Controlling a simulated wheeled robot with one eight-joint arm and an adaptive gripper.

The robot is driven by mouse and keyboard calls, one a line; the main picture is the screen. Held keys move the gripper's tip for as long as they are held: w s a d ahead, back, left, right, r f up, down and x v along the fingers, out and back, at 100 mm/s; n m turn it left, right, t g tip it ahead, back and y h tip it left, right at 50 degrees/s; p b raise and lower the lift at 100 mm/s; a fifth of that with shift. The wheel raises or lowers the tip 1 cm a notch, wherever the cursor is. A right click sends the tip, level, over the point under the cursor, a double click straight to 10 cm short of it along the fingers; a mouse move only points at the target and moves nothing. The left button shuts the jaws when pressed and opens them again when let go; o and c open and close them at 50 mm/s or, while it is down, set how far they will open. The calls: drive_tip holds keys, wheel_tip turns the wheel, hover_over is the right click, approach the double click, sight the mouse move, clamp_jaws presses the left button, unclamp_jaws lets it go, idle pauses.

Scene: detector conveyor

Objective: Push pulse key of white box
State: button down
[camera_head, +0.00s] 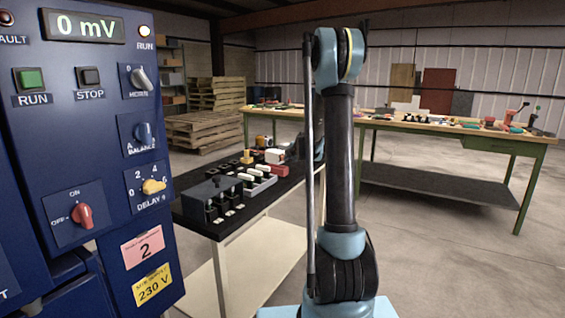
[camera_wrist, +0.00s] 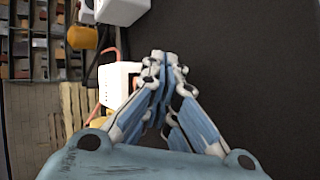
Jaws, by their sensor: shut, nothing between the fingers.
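In the wrist view my gripper (camera_wrist: 165,58) is shut and empty, its fingertips together over the dark surface. Another white box-like thing (camera_wrist: 122,10) is at the top edge, cut off. In the head view a small white box (camera_head: 274,156) stands on the black-topped conveyor table (camera_head: 250,215). I cannot make out a pulse key in either view. My gripper is not clear in the head view.
A blue control cabinet (camera_head: 100,170) with a "0 mV" display, buttons and knobs stands close at the left. Small parts and a grey tray (camera_head: 262,186) crowd the black table. Green workbenches (camera_head: 450,135) and pallets (camera_head: 205,130) stand behind. Floor at right is clear.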

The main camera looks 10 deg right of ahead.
drive_tip(key=shift+w+a, duration=0.4)
idle(0.8)
idle(0.5)
drive_tip(key=shift+s+d, duration=0.85)
drive_tip(key=shift+s+d, duration=1.7)
drive_tip(key=shift+d, duration=0.1)
